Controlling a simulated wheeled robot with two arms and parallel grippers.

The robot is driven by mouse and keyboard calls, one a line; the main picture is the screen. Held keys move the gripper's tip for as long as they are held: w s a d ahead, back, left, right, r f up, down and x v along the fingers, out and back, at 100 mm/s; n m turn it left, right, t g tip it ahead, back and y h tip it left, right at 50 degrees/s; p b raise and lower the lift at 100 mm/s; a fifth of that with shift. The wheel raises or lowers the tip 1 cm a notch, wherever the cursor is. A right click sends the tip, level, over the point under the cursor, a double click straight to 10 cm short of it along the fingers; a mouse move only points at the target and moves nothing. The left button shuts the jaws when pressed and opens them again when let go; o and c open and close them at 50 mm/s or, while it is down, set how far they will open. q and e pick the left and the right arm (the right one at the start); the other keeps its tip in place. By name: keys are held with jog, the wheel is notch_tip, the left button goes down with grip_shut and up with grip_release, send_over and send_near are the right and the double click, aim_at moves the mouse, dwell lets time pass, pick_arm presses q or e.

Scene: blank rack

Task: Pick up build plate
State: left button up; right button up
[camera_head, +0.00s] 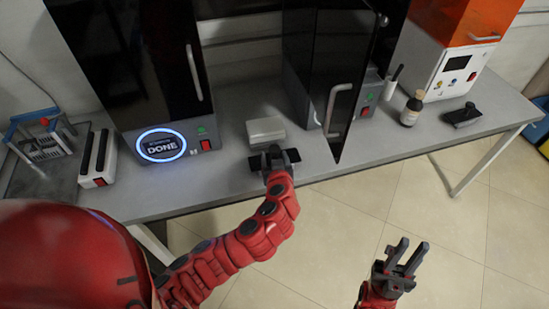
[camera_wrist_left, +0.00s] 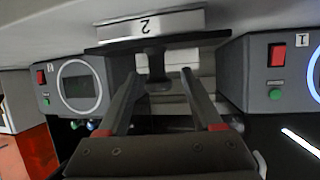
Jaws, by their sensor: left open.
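A dark flat build plate (camera_head: 256,164) is near the front edge of the bench, partly hidden by my left gripper (camera_head: 274,153). In the left wrist view, which is upside down, the build plate (camera_wrist_left: 110,46) has a dark stem (camera_wrist_left: 156,68) on it. My open left gripper (camera_wrist_left: 158,76) has a finger to either side of this stem; I cannot tell whether they touch it. A pale block labelled 2 (camera_wrist_left: 150,25) shows against the plate, on its bench side. My right gripper (camera_head: 397,258) is open and empty over the floor. Another dark plate with a handle (camera_head: 465,114) lies at the bench's right.
A printer showing DONE (camera_head: 163,146) stands left; another printer (camera_head: 320,70) with a dark door (camera_head: 345,110) stands right of the plate. A pale box (camera_head: 265,130) is behind the plate.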

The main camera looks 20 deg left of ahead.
aim_at(275, 155)
pick_arm(q)
jog(key=shift+w+a+f, duration=0.15)
jog(key=shift+w+a, duration=0.05)
jog(key=shift+w, duration=0.3)
jog(key=shift+w+a+f+p, duration=0.2)
jog(key=shift+w+p, duration=0.4)
jog(key=shift+w, duration=0.05)
jog(key=shift+p+x, duration=0.4)
jog(key=shift+x, duration=1.5)
jog(key=shift+f, duration=0.1)
grip_shut()
